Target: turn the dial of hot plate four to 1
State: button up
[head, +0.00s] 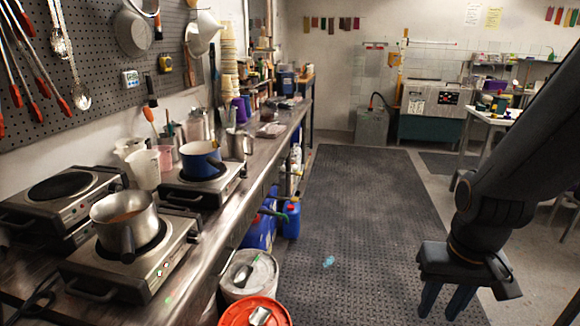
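Several hot plates stand on the steel bench at left. The nearest hot plate (110,282) carries a steel pot (126,222) and has small controls with red and green marks on its right side. Behind it, a hot plate (186,196) carries a blue pot (201,159). At far left, a hot plate (75,207) with a bare black plate seems stacked on another unit. No number is readable, so I cannot tell which is four, nor any dial's setting. My gripper (445,302) hangs over the floor at right, fingers down, apart and empty, far from the hot plates.
A red-lidded bucket (254,312) and a grey-lidded bucket (249,273) stand by the bench's front edge. Blue containers (291,219) sit under it. Jugs (145,168) stand behind the hot plates.

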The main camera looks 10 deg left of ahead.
aim_at(244, 174)
jog(key=z, duration=0.2)
jog(key=i, duration=0.6)
jog(key=u, duration=0.65)
jog(key=i, duration=0.65)
jog(key=u, duration=0.65)
